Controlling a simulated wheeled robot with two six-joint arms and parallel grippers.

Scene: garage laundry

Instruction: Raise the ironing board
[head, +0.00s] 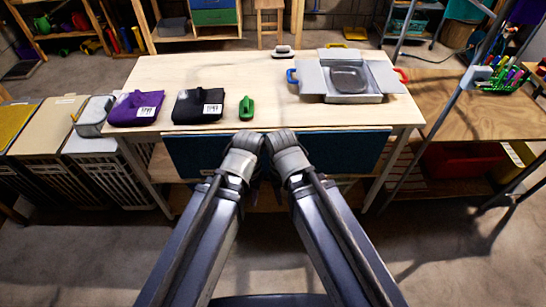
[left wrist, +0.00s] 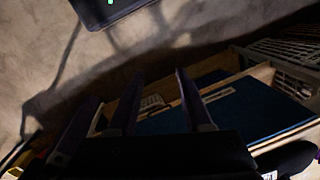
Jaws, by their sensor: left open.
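A dark blue panel (head: 345,152), which looks like the ironing board folded down, hangs upright below the front edge of the wooden table (head: 250,75). It also shows in the left wrist view (left wrist: 225,108). My left gripper (left wrist: 160,76) is open in the left wrist view, with nothing seen between its fingers and the panel beyond them. In the head view my left wrist (head: 240,158) and right wrist (head: 290,160) are close together in front of the panel's middle and cover part of it. My right gripper's fingers are hidden, so I cannot tell their state.
A purple folded cloth (head: 136,108), a black one (head: 198,106) and a green brush (head: 246,108) lie on the table. A grey tray (head: 353,98) with blue and red handles sits at right. Hampers (head: 100,160) stand left. A wooden bench (head: 455,120) stands right.

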